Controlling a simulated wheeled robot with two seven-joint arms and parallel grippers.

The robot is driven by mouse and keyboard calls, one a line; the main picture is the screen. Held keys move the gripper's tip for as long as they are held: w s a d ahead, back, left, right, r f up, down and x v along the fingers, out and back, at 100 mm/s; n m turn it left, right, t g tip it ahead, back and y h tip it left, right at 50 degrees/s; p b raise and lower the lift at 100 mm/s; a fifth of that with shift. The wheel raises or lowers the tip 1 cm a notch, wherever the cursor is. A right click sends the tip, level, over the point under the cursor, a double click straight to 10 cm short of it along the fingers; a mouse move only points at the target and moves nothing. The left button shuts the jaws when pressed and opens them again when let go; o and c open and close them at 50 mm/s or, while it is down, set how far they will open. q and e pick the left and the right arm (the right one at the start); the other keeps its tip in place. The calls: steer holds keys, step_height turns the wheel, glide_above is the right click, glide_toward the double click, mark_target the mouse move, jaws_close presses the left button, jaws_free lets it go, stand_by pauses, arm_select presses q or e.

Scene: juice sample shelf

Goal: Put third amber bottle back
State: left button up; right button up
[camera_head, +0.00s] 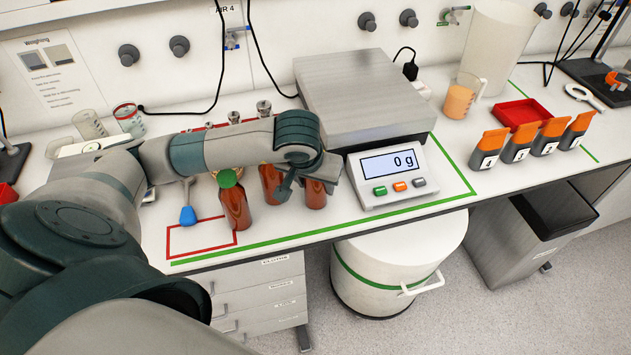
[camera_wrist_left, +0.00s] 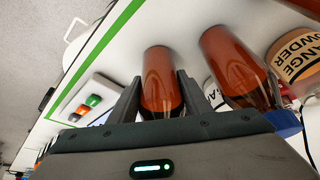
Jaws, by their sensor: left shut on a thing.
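Three amber bottles show in the head view. My left gripper (camera_head: 308,182) is shut on the rightmost amber bottle (camera_head: 316,195), just left of the scale; my wrist hides its top. In the left wrist view this held bottle (camera_wrist_left: 160,80) sits between the two fingers (camera_wrist_left: 158,98). It looks about upright; I cannot tell whether its base touches the bench. A second amber bottle (camera_head: 270,184) stands close to its left, top hidden by my arm. A third, green-capped amber bottle (camera_head: 235,207) stands further left. My right gripper is not in view.
The scale's display (camera_head: 390,165) reads 0 g, and its plate (camera_head: 362,95) is empty. A blue-ended tool (camera_head: 188,214) lies left of the green-capped bottle, by a red outlined area (camera_head: 200,250). An orange powder jar (camera_wrist_left: 298,58) shows in the wrist view. Bench edge is close in front.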

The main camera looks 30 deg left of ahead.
arm_select(q)
steer(key=shift+f, duration=0.15)
steer(key=o, duration=1.4)
steer(key=shift+c, duration=0.2)
steer(key=shift+r, duration=0.2)
steer(key=p+v, duration=0.4)
steer(key=v, duration=0.8)
